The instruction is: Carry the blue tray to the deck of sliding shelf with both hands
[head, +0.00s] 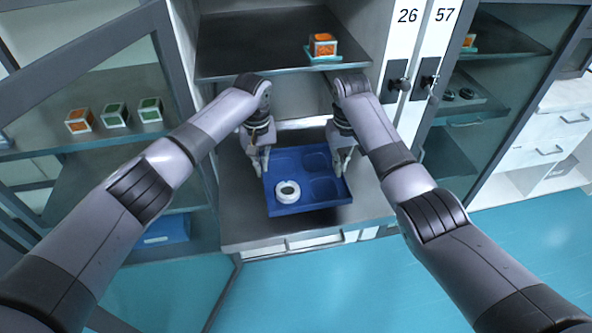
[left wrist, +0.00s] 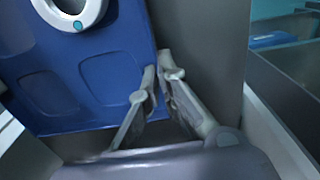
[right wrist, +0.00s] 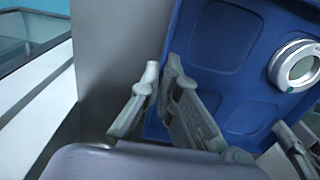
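The blue tray (head: 312,205) has several recessed compartments and is over the grey deck of the lower shelf (head: 240,225), inside the open cabinet. I cannot tell whether it rests on the deck or is slightly above it. A white round device (head: 287,191) with a dark centre sits in its front-left compartment. My left gripper (head: 262,170) is closed on the tray's left wall, one finger inside and one outside, as the left wrist view (left wrist: 158,82) shows. My right gripper (head: 343,165) pinches the right wall the same way, seen in the right wrist view (right wrist: 163,80).
An upper shelf (head: 265,50) is above the tray and holds an orange-filled box (head: 322,44). Small boxes (head: 115,115) stand behind glass at the left. Doors numbered 26 and 57 (head: 412,50) are at the right. Teal floor (head: 400,290) is clear in front.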

